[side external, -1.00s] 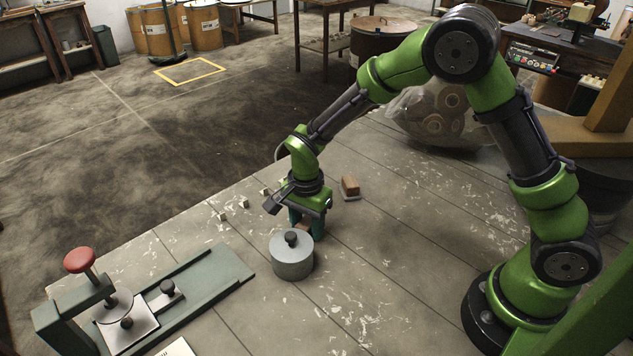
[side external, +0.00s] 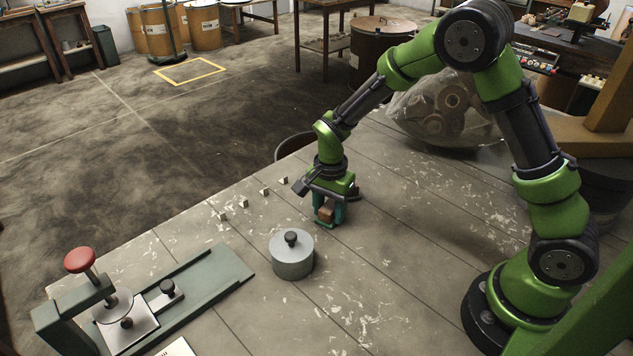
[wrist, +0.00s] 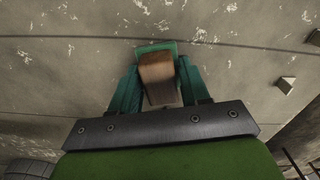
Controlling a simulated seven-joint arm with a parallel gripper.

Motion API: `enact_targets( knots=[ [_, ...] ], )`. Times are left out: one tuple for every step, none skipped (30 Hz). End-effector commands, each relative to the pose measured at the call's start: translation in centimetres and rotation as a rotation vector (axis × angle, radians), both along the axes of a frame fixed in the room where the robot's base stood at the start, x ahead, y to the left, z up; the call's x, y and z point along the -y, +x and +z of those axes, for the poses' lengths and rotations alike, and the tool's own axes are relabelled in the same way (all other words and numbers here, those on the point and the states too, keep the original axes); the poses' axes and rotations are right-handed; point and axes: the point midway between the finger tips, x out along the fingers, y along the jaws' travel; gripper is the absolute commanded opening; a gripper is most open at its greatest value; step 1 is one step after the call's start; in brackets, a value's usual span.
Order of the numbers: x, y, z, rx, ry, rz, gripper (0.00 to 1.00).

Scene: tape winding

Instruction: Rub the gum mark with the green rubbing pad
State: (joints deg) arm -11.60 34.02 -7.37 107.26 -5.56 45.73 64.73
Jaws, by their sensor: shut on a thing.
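My gripper (side external: 327,213) is shut on the brown wooden block of the green rubbing pad (wrist: 157,47). The wooden block (wrist: 158,80) sits between the two teal fingers in the wrist view, with the pad's green edge showing beyond it. In the side view the pad is low over the bench, behind and right of the grey lidded canister; I cannot tell whether it touches the surface. I cannot pick out the gum mark among the pale scuffs on the bench, and it may be hidden beneath the pad or gripper.
The grey canister (side external: 292,257) with a black knob stands nearby. Several small pale blocks (side external: 244,204) line the bench's far edge. A green fixture with a red knob (side external: 80,260) is at the left. A clear bag of rolls (side external: 440,110) lies behind. The front middle bench is open.

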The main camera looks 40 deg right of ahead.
Motion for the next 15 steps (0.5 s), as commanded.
enact_targets(
  knots=[
    [-0.2,0.2,1.0,0.008,0.002,0.003,0.17],
    [-0.2,0.2,1.8,0.009,0.003,0.003,0.17],
    [-0.2,0.1,2.4,0.008,0.002,0.003,0.17],
    [-0.2,0.1,2.5,0.006,0.001,0.003,0.17],
    [-0.2,0.1,2.8,0.006,0.001,0.003,0.17],
    [-0.2,0.1,3.1,0.006,0.001,0.002,0.17],
    [-0.2,0.1,3.4,0.006,0.001,0.002,0.17],
    [-0.2,0.1,3.7,0.007,0.002,0.002,0.17],
    [-0.2,0.1,4.0,0.007,0.002,0.002,0.17],
    [-0.2,0.1,4.3,0.006,0.002,0.002,0.17],
    [-0.2,0.1,4.6,0.006,0.002,0.002,0.17],
    [-0.3,0.1,4.9,0.007,0.002,0.003,0.17],
    [-0.3,0.1,5.2,0.006,0.001,0.003,0.17],
    [-0.3,0.1,5.5,0.006,0.001,0.004,0.17],
    [-0.3,0.1,5.8,0.006,0.001,0.004,0.17]
  ],
)
